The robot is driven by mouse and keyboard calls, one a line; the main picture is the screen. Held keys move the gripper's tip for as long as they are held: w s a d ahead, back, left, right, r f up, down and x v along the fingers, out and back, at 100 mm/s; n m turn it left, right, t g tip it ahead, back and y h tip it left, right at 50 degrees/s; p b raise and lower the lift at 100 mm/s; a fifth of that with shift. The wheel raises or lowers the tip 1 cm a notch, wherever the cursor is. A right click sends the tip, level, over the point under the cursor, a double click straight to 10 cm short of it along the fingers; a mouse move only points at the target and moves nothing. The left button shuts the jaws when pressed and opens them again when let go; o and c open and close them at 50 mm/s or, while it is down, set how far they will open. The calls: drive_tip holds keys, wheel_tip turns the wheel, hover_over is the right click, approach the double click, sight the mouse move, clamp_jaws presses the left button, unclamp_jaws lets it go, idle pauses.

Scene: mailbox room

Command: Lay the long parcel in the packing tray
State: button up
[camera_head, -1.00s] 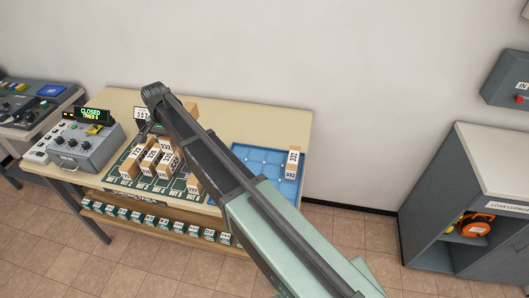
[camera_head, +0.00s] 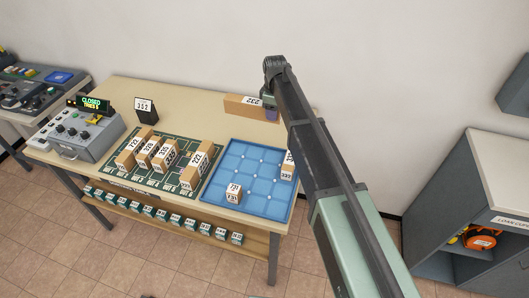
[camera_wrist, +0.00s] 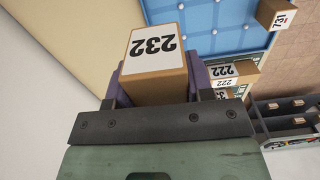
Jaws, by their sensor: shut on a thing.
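The long brown parcel (camera_head: 241,107), with a white label reading 232, is held in my gripper (camera_head: 270,110) behind the far edge of the blue packing tray (camera_head: 255,155). In the wrist view the parcel (camera_wrist: 155,52) sits between the two purple fingers of my gripper (camera_wrist: 158,82), label end facing the camera. In the head view it lies roughly level and appears raised, apart from the tray.
A green sorting board (camera_head: 150,183) with several labelled parcels lies left of the tray. A 352 sign (camera_head: 145,110) and a grey control box (camera_head: 85,130) stand further left. The tray's middle is clear. A wall is close behind the table; a grey cabinet (camera_head: 475,200) stands at right.

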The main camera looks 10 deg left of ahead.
drive_tip(key=shift+f+n, duration=0.1)
drive_tip(key=shift+n, duration=0.2)
wheel_tip(320, 180, down, 20)
drive_tip(key=b, duration=2)
drive_tip(key=shift+f, duration=0.2)
drive_tip(key=shift+r, duration=0.3)
drive_tip(key=shift+f, duration=0.2)
drive_tip(key=o, duration=1.3)
drive_tip(key=shift+c, duration=0.2)
drive_tip(key=shift+r, duration=0.15)
wheel_tip(320, 180, up, 12)
drive_tip(key=p, duration=1.2)
